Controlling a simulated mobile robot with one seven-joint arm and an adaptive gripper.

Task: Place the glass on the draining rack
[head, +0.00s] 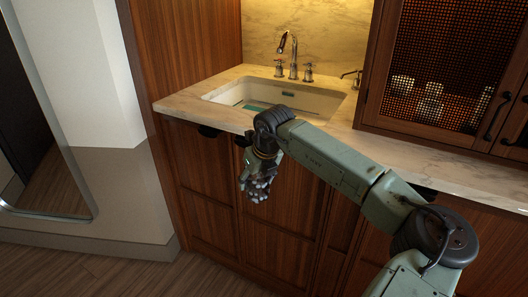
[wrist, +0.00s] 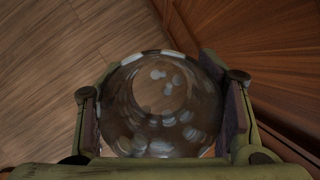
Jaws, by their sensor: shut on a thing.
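A clear glass with pale spots (wrist: 160,122) sits between the two fingers of my gripper (wrist: 165,100) in the wrist view. The fingers are shut on its sides, and I look down into its round mouth. In the head view, my gripper (head: 257,180) hangs in front of the cabinet doors, below the counter edge. The spotted glass shows only small there, among the fingers. A flat teal-edged thing (head: 254,107) lies in the sink; I cannot tell whether it is the draining rack. My arm hides part of the counter front.
The white sink (head: 325,103) is set in the marble counter (head: 225,116), with a metal tap (head: 293,58) behind it. A mesh-door cabinet (head: 440,75) stands on the counter at right. Wood floor (head: 95,272) is clear at left.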

